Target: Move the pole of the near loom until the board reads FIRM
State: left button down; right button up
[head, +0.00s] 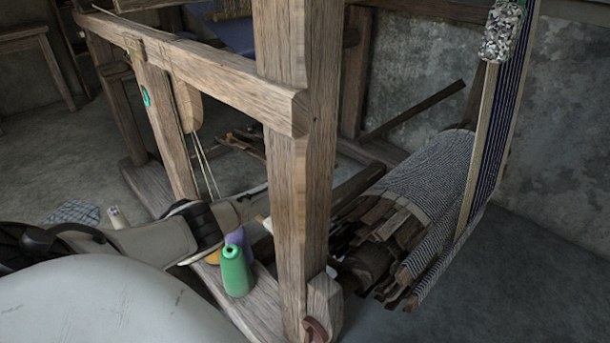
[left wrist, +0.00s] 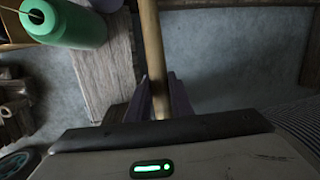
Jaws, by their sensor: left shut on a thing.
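A slim wooden pole (left wrist: 153,45) runs down the left wrist view into my left gripper (left wrist: 160,98). The gripper's dark fingers stand on both sides of the pole, shut on it. In the head view my left arm reaches in from the left, low beside the near loom's thick upright post (head: 292,150). The fingertips and the held part of the pole are hidden there by the bottles and the post. The near loom carries a roll of patterned cloth (head: 432,172) with striped cloth (head: 490,130) rising from it. No readable board is in view. My right gripper is not in view.
A green bottle (head: 236,270) and a purple one (head: 237,238) stand on the loom's base beam, close to my left arm. A heavy beam (head: 215,75) crosses above. Bare floor (head: 500,285) lies at the right, before a grey wall (head: 570,130).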

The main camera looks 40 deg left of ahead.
pick_arm(q)
notch_tip(320, 180, up, 2)
jog(key=shift+a+p, duration=0.1)
jog(key=shift+p, duration=0.3)
jog(key=shift+a+r+y+p, duration=0.15)
jog(key=shift+r+y+p, duration=0.15)
jog(key=shift+y+p, duration=0.1)
jog(key=shift+f, duration=0.1)
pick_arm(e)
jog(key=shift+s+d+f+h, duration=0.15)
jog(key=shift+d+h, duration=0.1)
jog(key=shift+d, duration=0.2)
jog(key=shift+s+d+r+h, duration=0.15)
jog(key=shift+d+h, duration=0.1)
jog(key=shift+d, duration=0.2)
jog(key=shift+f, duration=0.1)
pick_arm(q)
jog(key=c, duration=1.6)
grip_release()
jog(key=shift+o, duration=0.2)
